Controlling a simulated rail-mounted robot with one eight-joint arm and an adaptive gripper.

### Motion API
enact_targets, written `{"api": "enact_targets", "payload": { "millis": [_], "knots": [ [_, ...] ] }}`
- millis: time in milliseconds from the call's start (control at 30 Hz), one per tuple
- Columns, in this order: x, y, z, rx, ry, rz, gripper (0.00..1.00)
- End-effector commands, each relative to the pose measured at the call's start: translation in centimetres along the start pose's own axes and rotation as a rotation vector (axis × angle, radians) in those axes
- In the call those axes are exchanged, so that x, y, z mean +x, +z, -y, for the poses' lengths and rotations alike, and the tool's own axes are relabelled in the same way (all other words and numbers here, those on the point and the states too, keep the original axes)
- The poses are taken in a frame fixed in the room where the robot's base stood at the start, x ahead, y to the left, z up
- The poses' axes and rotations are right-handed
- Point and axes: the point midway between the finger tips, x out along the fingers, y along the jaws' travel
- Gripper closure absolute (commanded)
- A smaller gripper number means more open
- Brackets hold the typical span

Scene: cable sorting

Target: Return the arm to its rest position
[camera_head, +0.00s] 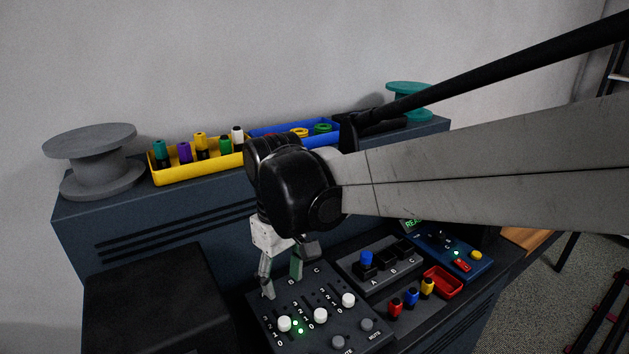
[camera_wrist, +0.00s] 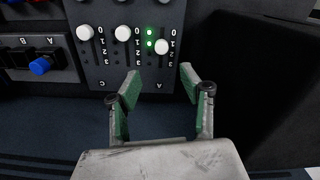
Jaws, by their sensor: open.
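My gripper (camera_head: 281,279) hangs at the end of my arm, above the back edge of the slider panel (camera_head: 275,327). Its two green-lined fingers are spread apart with nothing between them, as the wrist view (camera_wrist: 159,84) also shows. The slider panel (camera_wrist: 100,70) has three white knobs on tracks marked A, B and C, and two green lights glow beside slider A. No finger visibly holds a knob. My arm crosses the head view from the right and hides part of the cabinet behind it.
A black box (camera_head: 155,300) stands left of the panel. To the right are a socket block with a blue plug (camera_head: 366,260), loose plugs (camera_head: 411,298), a red tray (camera_head: 443,282) and a blue device (camera_head: 455,250). Behind are a grey spool (camera_head: 92,160), a yellow bin (camera_head: 165,178) and a blue bin (camera_head: 263,131).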

Motion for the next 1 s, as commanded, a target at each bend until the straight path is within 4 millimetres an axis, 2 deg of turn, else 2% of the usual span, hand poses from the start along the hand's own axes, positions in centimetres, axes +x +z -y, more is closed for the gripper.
{"api": "enact_targets", "payload": {
  "millis": [167,500,733,1000],
  "knots": [
    [-1.1,3.0,-2.5,0.088,0.017,-0.058,0.59],
    [-3.1,12.1,-8.0,0.355,0.085,-0.247,0.59],
    [-3.2,18.2,-10.3,0.530,0.143,-0.372,0.59],
    [-2.3,24.4,-11.7,0.716,0.218,-0.509,0.59]
  ]
}}
